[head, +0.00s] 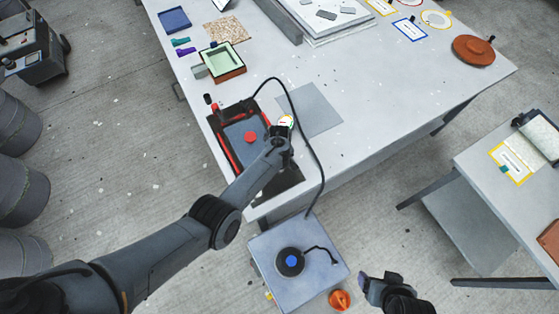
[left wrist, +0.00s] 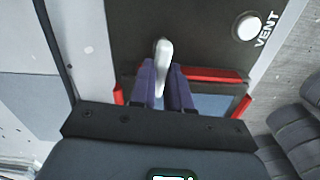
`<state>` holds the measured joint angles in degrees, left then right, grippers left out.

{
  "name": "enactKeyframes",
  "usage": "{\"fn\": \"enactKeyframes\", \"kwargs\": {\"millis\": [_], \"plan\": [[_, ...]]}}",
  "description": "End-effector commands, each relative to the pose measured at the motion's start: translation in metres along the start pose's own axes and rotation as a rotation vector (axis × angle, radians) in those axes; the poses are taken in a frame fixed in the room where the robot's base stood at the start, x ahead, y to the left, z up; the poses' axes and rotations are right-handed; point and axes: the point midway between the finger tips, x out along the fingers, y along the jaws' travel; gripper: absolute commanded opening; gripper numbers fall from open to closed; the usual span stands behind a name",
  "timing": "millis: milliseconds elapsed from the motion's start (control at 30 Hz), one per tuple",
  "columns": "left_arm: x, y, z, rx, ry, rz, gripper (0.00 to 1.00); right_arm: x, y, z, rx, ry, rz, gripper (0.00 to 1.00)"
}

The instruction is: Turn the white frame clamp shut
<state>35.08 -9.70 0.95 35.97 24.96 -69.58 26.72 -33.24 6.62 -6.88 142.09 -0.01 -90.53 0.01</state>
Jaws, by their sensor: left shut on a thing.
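The white frame clamp (left wrist: 164,52) is a small pale lever at the edge of the red frame (left wrist: 205,74). My left gripper (left wrist: 163,75) is shut on it, with one purple finger on each side. In the head view my left gripper (head: 281,136) is over the right side of the dark forming box (head: 215,122), and it hides the clamp there. The box holds a blue-grey sheet (head: 236,131) with a red piece (head: 250,137) on it. My right gripper (head: 372,284) is away from the box, at the bottom; its finger opening is unclear.
A white button (left wrist: 248,27) marked VENT is near the clamp. A black hose (head: 312,150) runs from the box past the table edge. A low stand (head: 265,250) with a round black device (head: 290,262) is below. A green tray (head: 222,62) is behind the box.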

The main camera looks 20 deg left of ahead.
Motion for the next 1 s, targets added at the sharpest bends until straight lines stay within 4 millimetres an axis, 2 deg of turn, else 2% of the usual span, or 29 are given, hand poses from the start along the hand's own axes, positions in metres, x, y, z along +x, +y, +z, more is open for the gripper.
{"fn": "enactKeyframes", "kwargs": {"millis": [233, 700, 733, 800, 900, 1000], "plan": [[0.0012, -0.0014, -0.0003, -0.07, 0.001, 0.0, 0.0, -0.0001, -0.0003, -0.0002, 0.001, 0.0, -0.001, 0.8], [0.0015, -0.0018, -0.0004, -0.083, 0.001, -0.001, 0.0, 0.0001, 0.0018, 0.0004, -0.007, -0.001, 0.006, 0.8], [0.0015, -0.0018, -0.0004, -0.083, 0.001, -0.001, 0.2, 0.0001, 0.0019, 0.0005, -0.008, -0.001, 0.006, 0.8], [0.0015, -0.0017, -0.0003, -0.083, 0.001, -0.001, 0.31, 0.0001, 0.0022, 0.0005, -0.009, -0.001, 0.007, 0.8], [0.0011, -0.0014, -0.0003, -0.082, 0.001, -0.001, 0.43, 0.0, 0.0021, 0.0005, -0.009, -0.001, 0.007, 0.8], [0.0007, -0.0011, -0.0003, -0.082, 0.0, 0.0, 0.43, -0.0001, 0.0021, 0.0004, -0.009, -0.001, 0.007, 0.8]]}}
